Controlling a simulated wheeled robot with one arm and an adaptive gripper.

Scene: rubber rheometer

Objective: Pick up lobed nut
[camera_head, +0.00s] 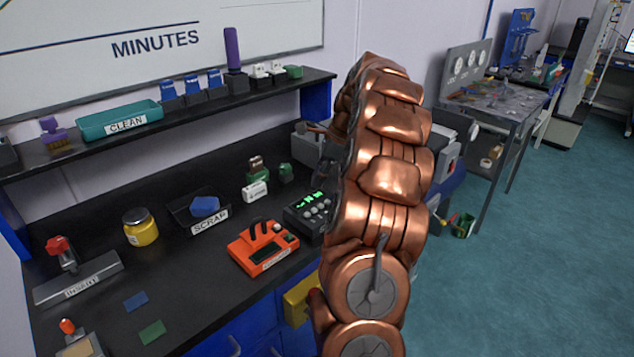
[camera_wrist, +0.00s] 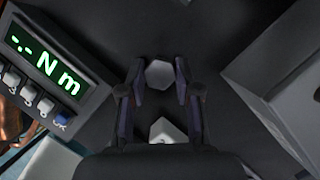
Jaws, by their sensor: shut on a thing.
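In the wrist view my gripper (camera_wrist: 160,82) has its two dark fingers closed in around a small grey piece (camera_wrist: 159,73) with a roughly six-sided outline. This piece appears to be the lobed nut, held between the fingertips; its lobes are hard to make out. A second pale, angular piece (camera_wrist: 167,130) shows lower down, close to the base of the fingers. In the head view my copper-coloured arm hides most of the gripper and the nut. How high the nut is above the dark bench top cannot be told.
A torque display box (camera_wrist: 50,65) stands left of the gripper, and it also shows in the head view (camera_head: 310,210). A large grey block (camera_wrist: 280,80) stands to the right. An orange device (camera_head: 262,248), a SCRAP tray (camera_head: 186,213) and a yellow jar (camera_head: 140,228) sit along the bench (camera_head: 190,290).

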